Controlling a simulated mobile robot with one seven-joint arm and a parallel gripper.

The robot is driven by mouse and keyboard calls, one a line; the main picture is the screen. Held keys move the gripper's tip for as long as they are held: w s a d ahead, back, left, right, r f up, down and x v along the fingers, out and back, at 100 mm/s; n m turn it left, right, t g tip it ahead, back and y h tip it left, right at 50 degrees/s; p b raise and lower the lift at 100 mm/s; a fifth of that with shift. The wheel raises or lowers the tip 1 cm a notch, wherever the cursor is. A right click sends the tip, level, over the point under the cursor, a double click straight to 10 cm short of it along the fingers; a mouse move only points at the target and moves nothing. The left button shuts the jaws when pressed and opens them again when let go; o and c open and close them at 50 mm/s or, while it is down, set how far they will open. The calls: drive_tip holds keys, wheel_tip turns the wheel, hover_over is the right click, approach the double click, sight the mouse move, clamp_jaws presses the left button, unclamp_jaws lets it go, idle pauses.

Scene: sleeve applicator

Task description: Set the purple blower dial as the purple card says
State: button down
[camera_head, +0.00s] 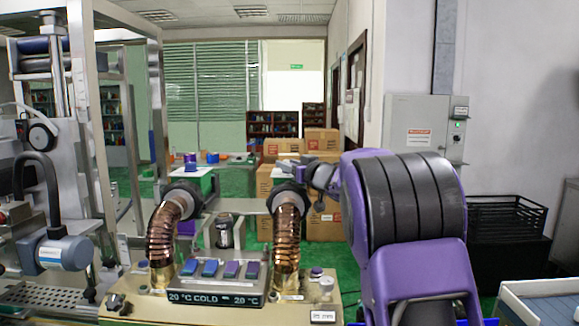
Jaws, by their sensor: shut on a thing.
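Two copper corrugated blower hoses rise from a beige bench panel, a left one (163,240) and a right one (286,240), each ending in a dark nozzle. My gripper (305,172) is beside the dark nozzle (287,196) of the right hose. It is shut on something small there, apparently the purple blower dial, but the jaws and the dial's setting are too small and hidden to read. Between the hoses, a control box (217,283) has several blue and purple keys and a display reading 20 °C, COLD and 20 °C. I cannot make out a purple card.
A metal frame and a grey-blue motor unit (66,252) stand at the left. Cardboard boxes (322,226) are stacked behind my gripper. A black crate (506,214) and a white tray (540,300) are at the right. My purple arm fills the right centre.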

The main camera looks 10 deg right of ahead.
drive_tip(key=shift+f, duration=0.1)
drive_tip(key=shift+c, duration=2.2)
unclamp_jaws()
drive_tip(key=v, duration=1.7)
drive_tip(key=shift+s, duration=0.25)
